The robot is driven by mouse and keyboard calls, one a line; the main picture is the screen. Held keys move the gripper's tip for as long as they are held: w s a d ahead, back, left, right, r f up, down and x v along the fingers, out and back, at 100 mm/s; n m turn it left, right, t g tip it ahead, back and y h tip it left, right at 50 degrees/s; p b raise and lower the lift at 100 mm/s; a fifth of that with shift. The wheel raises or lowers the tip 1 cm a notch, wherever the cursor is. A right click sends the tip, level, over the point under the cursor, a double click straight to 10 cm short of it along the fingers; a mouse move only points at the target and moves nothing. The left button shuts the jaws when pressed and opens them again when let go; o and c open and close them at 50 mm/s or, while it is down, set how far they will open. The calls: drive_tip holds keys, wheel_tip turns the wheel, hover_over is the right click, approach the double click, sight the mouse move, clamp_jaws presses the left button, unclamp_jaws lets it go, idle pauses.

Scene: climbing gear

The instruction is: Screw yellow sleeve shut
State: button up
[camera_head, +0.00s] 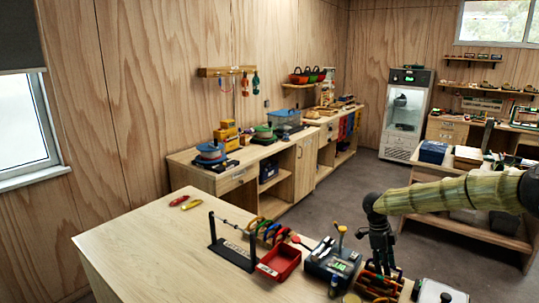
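Several coloured carabiners hang in a row by a dark rack (233,252) on the near wooden table. My gripper (384,268) points down at the right, over or in front of a wooden holder (373,284) with coloured items. It is apart from the carabiners. Its fingertips are small and dark, and I cannot tell whether it holds anything.
A red tray (279,262) and a dark device (333,262) with a yellow-topped post stand between the rack and my gripper. Two small items, red (179,200) and yellow (192,204), lie at the far left. The table's left part is clear.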

drive_tip(key=shift+w+d, duration=0.1)
drive_tip(key=shift+w, duration=0.1)
drive_tip(key=shift+r+p, duration=0.75)
drive_tip(key=shift+r, duration=0.7)
drive_tip(key=shift+s, duration=0.1)
drive_tip(key=shift+s+a, duration=0.45)
drive_tip(key=shift+s, duration=0.1)
drive_tip(key=shift+f, duration=0.15)
drive_tip(key=shift+w+a+f, duration=0.1)
drive_tip(key=shift+f, duration=1.2)
drive_tip(key=shift+w+d+b, duration=0.35)
drive_tip(key=shift+w+d, duration=0.1)
drive_tip(key=shift+w, duration=0.15)
drive_tip(key=shift+r, duration=0.25)
